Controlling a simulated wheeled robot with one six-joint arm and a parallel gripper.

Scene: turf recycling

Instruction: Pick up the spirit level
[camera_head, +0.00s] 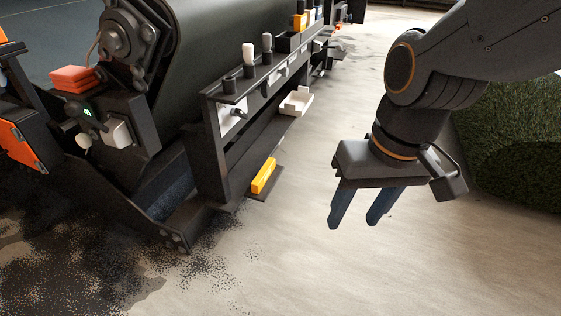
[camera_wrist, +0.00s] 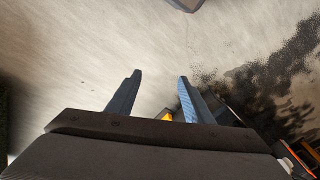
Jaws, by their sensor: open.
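A yellow bar, which looks like the spirit level (camera_head: 264,175), lies on a low dark ledge at the foot of the machine in the head view. In the wrist view a small patch of yellow (camera_wrist: 167,117) shows between the fingers, mostly hidden by my gripper's body. My gripper (camera_head: 351,224) is open and empty, with two blue fingers pointing down. It hangs above the pale floor, to the right of the yellow bar and apart from it. Its fingers also show in the wrist view (camera_wrist: 160,75).
A dark machine with a large roller (camera_head: 235,40) fills the left side. A rack (camera_head: 215,140) with levers and a white tray (camera_head: 296,101) stands above the bar. Dark granules (camera_head: 90,265) lie on the floor at left. Turf (camera_head: 515,145) is at right. The pale floor between is clear.

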